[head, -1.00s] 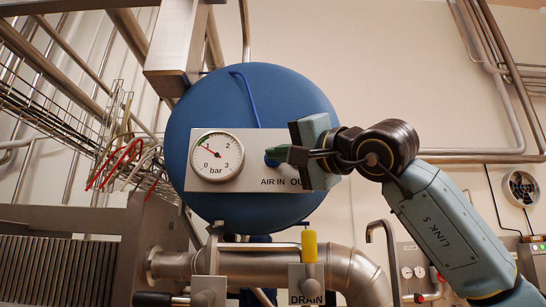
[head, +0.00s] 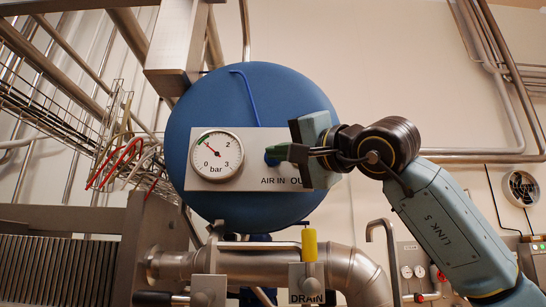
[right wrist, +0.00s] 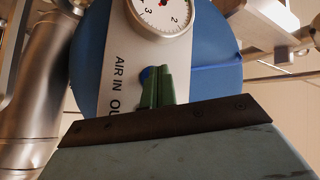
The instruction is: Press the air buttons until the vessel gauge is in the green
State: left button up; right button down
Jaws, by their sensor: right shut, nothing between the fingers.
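The blue vessel (head: 255,95) carries a pale panel with a round white gauge (head: 217,155) marked 0 to 3 bar. The red needle points up and left, close to the short green arc; the exact overlap is too small to tell. My right gripper (head: 276,153) is shut and empty, its green fingertips at the blue AIR IN button (head: 269,160). The button also shows behind the fingers (right wrist: 146,73) in the right wrist view; contact looks likely but its depth is unclear. The OUT button is hidden behind my gripper. My left gripper is not in view.
A yellow-handled DRAIN valve (head: 309,245) stands below the vessel beside a steel pipe (head: 255,262). Wire trays with red and white cables (head: 125,160) hang at left. The wall fan (head: 520,188) is far right.

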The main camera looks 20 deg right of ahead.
jog(key=shift+s+a, duration=0.15)
jog(key=shift+s, duration=0.4)
jog(key=shift+s+a+b, duration=0.25)
jog(key=shift+s+b, duration=0.15)
jog(key=shift+s, duration=0.4)
jog(key=shift+s+a+b, duration=0.25)
jog(key=shift+s+b, duration=0.1)
jog(key=shift+s, duration=0.5)
jog(key=shift+s+a+b, duration=0.25)
jog(key=shift+s+b, duration=0.15)
jog(key=shift+s, duration=0.4)
